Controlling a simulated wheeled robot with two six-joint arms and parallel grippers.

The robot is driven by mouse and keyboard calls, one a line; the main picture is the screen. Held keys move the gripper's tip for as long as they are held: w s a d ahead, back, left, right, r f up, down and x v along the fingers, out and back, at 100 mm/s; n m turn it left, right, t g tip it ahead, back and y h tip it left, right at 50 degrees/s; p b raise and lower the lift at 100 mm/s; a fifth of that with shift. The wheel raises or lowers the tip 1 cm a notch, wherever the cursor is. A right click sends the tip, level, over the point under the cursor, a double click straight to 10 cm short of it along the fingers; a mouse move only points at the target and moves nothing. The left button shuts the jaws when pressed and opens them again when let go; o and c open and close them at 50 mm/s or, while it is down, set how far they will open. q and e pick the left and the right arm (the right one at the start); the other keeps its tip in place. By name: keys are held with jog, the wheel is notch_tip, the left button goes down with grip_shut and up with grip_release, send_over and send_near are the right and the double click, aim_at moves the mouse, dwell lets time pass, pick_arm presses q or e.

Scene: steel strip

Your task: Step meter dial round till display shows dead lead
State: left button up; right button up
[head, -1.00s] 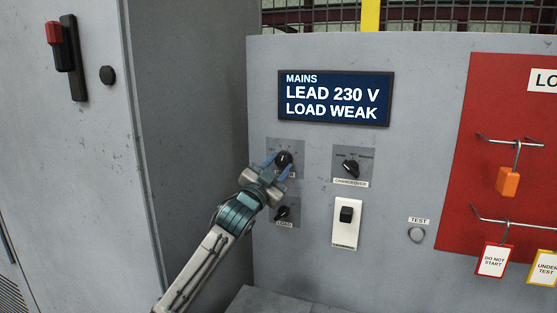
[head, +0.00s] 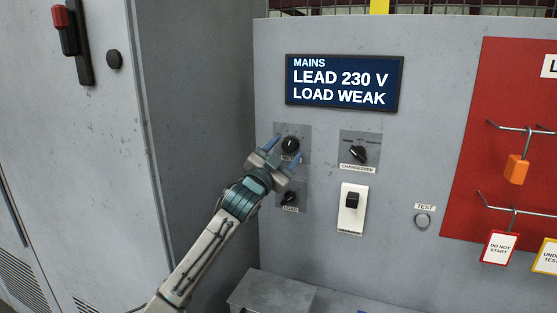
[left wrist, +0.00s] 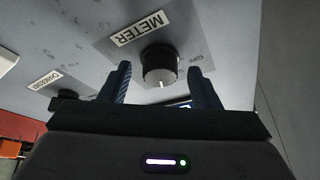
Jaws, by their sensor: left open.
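The display (head: 344,84) on the grey panel reads MAINS, LEAD 230 V, LOAD WEAK. The black meter dial (head: 290,145) sits below it on a grey plate. In the left wrist view the dial (left wrist: 159,66) stands beside its METER label (left wrist: 140,27), with a white pointer mark on its face. My left gripper (head: 286,149) is open at the dial, with one blue finger on each side of it. In the left wrist view gaps show between the dial and both fingers. My right gripper is not in view.
The load knob (head: 290,197) is just below the meter dial, close to my left wrist. A changeover knob (head: 358,154), a black switch on a white plate (head: 352,205) and a test button (head: 422,220) are to the right. A grey cabinet (head: 75,150) stands left.

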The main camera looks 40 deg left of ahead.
pick_arm(q)
jog(key=b+v, duration=0.7)
jog(key=v, duration=0.3)
jog(key=shift+s, duration=0.3)
jog(key=shift+f, duration=0.15)
